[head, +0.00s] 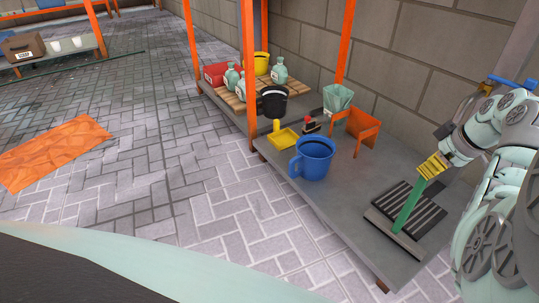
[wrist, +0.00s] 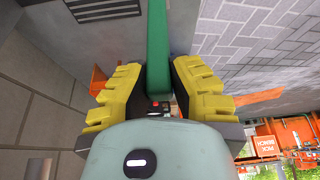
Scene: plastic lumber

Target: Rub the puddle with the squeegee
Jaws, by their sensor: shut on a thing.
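The squeegee's green handle (head: 409,208) slants down from my gripper (head: 432,167) to a grey bar-shaped head at the low grey platform's near right end. My yellow-fingered gripper is shut on the upper handle. In the wrist view the green handle (wrist: 158,45) runs between the two yellow fingers (wrist: 158,88). The head lies at the near edge of a black ribbed mat or grate (head: 425,207) and looks to be touching the surface; exact contact is unclear. I cannot make out a puddle in either view.
A black bucket (head: 272,101) and bottles stand further back. Orange posts rise there.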

